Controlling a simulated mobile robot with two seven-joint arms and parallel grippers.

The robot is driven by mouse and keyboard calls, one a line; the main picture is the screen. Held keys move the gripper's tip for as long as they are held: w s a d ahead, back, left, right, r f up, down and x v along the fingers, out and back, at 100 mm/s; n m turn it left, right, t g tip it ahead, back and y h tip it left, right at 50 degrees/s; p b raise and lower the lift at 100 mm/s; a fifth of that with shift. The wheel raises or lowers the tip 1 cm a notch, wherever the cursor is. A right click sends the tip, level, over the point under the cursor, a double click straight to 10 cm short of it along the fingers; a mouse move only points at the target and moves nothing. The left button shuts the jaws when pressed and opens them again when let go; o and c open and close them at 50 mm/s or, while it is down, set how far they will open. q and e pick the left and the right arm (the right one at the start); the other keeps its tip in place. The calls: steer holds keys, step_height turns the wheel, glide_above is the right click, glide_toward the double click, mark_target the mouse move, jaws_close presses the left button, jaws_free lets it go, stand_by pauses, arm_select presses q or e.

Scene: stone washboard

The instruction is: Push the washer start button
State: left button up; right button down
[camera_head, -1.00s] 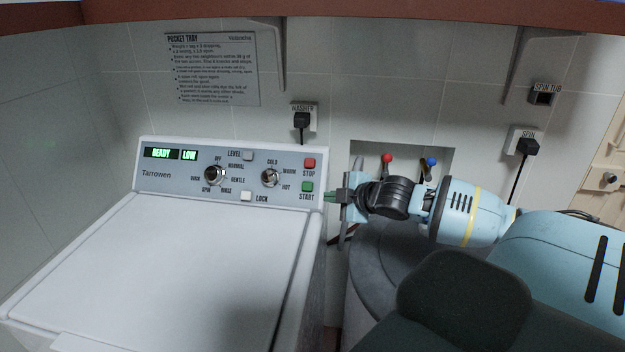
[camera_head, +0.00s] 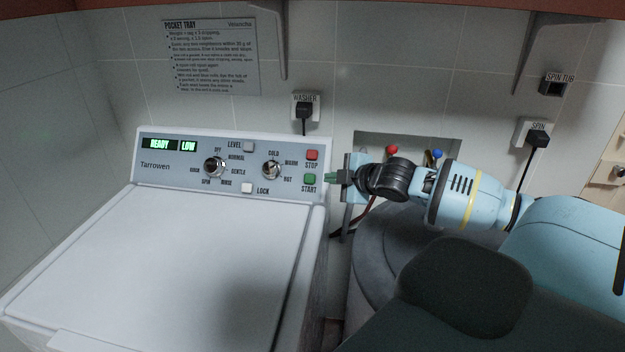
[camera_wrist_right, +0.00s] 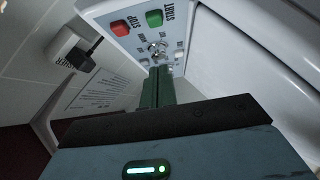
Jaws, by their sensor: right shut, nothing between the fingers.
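The white washer (camera_head: 190,260) stands at left with a grey control panel (camera_head: 165,178) at its back. The green START button (camera_head: 309,179) is at the panel's right end, below the red STOP button (camera_head: 312,154). My right gripper (camera_head: 328,178) is shut and empty, just right of the START button at about its height; I cannot tell whether it touches the panel. In the right wrist view START (camera_wrist_right: 154,18) and STOP (camera_wrist_right: 120,28) both show uncovered, beyond the green fingertips (camera_wrist_right: 160,70). The display reads READY and LOW. My left gripper is not in view.
A grey round tub (camera_head: 370,280) stands right of the washer, under my right arm. A recess behind my arm holds a red knob (camera_head: 392,149) and a blue knob (camera_head: 436,154). The WASHER plug (camera_head: 304,112) is on the tiled wall. The washer lid is clear.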

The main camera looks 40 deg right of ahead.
steer(key=x, duration=0.3)
steer(key=b, duration=0.2)
glide_toward(305, 179)
steer(key=w+a, duration=0.2)
steer(key=w, duration=0.1)
steer(key=shift+w+d+f, duration=0.65)
steer(key=shift+w+f, duration=0.2)
steer(key=shift+w, duration=0.05)
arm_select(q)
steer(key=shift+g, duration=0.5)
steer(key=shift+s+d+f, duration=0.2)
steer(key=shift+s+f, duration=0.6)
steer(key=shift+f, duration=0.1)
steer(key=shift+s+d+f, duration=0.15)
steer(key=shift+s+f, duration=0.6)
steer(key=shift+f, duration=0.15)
arm_select(e)
steer(key=shift+w+d+f, duration=0.25)
steer(key=shift+d+f, duration=0.05)
steer(key=shift+d, duration=0.1)
